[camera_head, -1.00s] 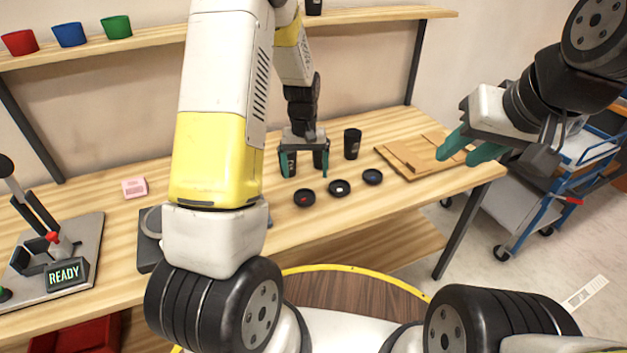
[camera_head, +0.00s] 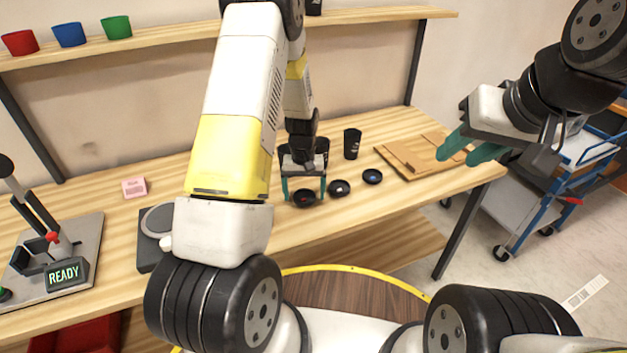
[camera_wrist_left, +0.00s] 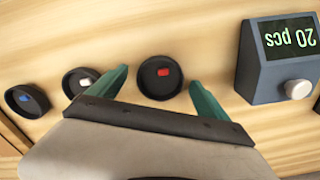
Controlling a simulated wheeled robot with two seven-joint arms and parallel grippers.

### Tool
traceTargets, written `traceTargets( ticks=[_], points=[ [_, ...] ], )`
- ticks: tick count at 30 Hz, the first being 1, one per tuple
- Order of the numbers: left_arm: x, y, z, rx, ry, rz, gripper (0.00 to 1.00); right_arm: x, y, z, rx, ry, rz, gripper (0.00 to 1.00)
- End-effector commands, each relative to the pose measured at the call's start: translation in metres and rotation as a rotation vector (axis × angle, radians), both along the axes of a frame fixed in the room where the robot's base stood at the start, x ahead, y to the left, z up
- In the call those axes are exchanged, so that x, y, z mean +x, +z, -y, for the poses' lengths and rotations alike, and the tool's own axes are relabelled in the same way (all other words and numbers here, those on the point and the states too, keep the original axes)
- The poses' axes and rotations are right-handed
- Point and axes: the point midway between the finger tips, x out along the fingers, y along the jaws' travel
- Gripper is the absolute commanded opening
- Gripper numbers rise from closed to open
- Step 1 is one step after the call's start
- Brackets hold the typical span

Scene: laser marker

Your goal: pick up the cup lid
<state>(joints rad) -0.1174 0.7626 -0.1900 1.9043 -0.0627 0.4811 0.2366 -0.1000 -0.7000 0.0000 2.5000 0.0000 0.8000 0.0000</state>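Three small round black lids lie in a row on the wooden table. One has a red mark (camera_head: 304,198), one a white mark (camera_head: 340,188) and one a blue mark (camera_head: 372,177). My left gripper (camera_head: 304,186) points down at the red-marked lid, its teal fingers apart, one on each side of it. In the left wrist view the red-marked lid (camera_wrist_left: 160,77) shows between the fingers, with nothing gripped. Whether the fingers touch it or the table cannot be told. My right gripper (camera_head: 456,157) is open and empty, in the air at the right.
A black cup (camera_head: 352,143) stands behind the lids; my left gripper partly hides other dark cups. A wooden board (camera_head: 410,157) lies to the right. A device reading "20 pcs" (camera_wrist_left: 279,58) stands beside the red-marked lid. A "READY" machine (camera_head: 66,273) is at left.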

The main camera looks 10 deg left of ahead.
Motion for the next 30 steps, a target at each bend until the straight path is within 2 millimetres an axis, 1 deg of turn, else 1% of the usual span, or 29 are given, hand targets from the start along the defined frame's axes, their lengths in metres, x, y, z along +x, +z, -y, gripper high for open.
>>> traceTargets(
  ticks=[1,5,6,8,9,10,16,20,26,29,30],
  points=[
    [0.0,0.0,0.0,0.0,0.0,0.0,0.79,0.0,0.0,0.0,0.0,0.0,0.0,0.36],
    [0.0,0.0,0.0,0.0,0.0,0.0,0.54,0.0,0.0,0.0,0.0,0.0,0.0,0.36],
    [0.0,0.0,0.0,0.0,0.0,0.0,0.46,0.0,0.0,0.0,0.0,0.0,0.0,0.36],
    [0.0,0.0,0.0,0.0,0.0,0.0,0.34,0.0,0.0,0.0,0.0,0.0,0.0,0.36],
    [0.0,0.0,0.0,0.0,0.0,0.0,0.26,0.0,0.0,0.0,0.0,0.0,0.0,0.36],
    [0.0,0.0,0.0,0.0,0.0,0.0,0.24,0.0,0.0,0.0,0.0,0.0,0.0,0.36],
    [0.0,0.001,0.0,0.0,0.0,0.0,0.24,0.0,0.0,0.0,0.0,0.0,0.0,0.36],
    [0.0,0.004,0.0,0.0,0.0,0.001,0.24,0.0,0.0,0.0,0.0,0.0,0.0,0.36],
    [0.001,0.023,0.0,-0.001,-0.001,0.002,0.24,0.0,0.0,0.0,0.0,0.0,0.0,0.36],
    [0.001,0.039,0.0,0.0,-0.001,0.003,0.24,0.0,0.0,0.0,0.0,0.0,0.0,0.36],
    [-0.007,0.038,0.007,0.0,-0.004,-0.001,0.24,0.0,0.0,0.0,0.0,0.0,0.0,0.36]
  ],
)
